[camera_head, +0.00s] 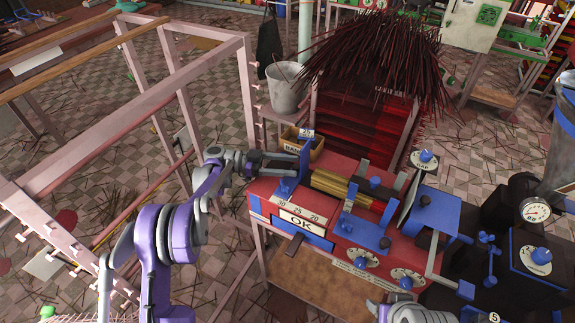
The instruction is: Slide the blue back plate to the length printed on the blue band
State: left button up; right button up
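The red extruder bench (345,238) stands right of centre. An upright blue plate (303,165), which looks like the back plate, stands at the left end of the brass-coloured rods. A scale strip (301,211) marked 10, 15, 20 and 25 runs along the bench front. Below it is the blue band (262,211), with a white label (299,222) reading OK; I cannot make out a length on it. My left gripper (286,164) is at the blue plate's left side, close to or touching it; its finger gap is unclear. My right gripper is not clearly visible.
A second blue carriage (362,231) and dials (357,257) are to the right on the bench. A wooden box (316,153) sits behind the blue plate. A pink frame (150,105) stands left. Dark incense sticks (370,50) are piled behind.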

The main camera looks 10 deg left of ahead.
pick_arm(q)
jog(key=a, duration=1)
jog(key=shift+s+a+b, duration=0.25)
jog(key=shift+a+b, duration=0.05)
jog(key=shift+a, duration=0.1)
